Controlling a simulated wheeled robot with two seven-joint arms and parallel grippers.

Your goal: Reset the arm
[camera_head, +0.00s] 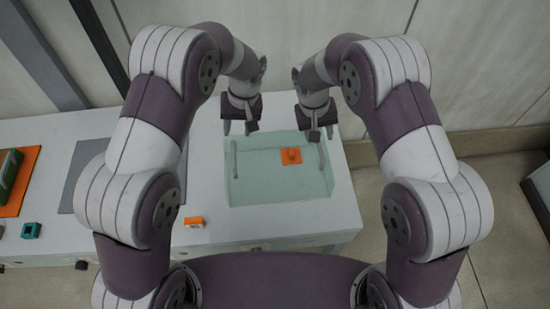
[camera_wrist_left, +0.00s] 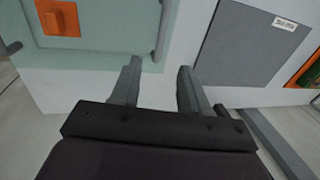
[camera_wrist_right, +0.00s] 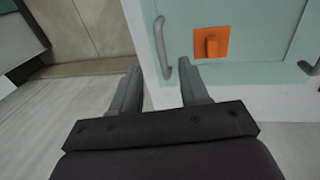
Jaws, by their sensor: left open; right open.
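My left gripper (camera_head: 238,127) hangs over the back left of the pale green tray, and its two fingers are apart with nothing between them in the left wrist view (camera_wrist_left: 155,85). My right gripper (camera_head: 320,132) hangs over the back right of the same tray. Its fingers are also apart and empty in the right wrist view (camera_wrist_right: 160,88). Both arms are raised and bent, and neither gripper appears to touch anything.
The pale green tray (camera_head: 270,193) has grey handles and an orange square (camera_head: 291,157) with an orange block on it. A grey mat (camera_head: 90,160), an orange block (camera_head: 194,222), a teal block (camera_head: 30,230) and a green item (camera_head: 10,172) on an orange mat lie left on the white bench (camera_head: 110,245).

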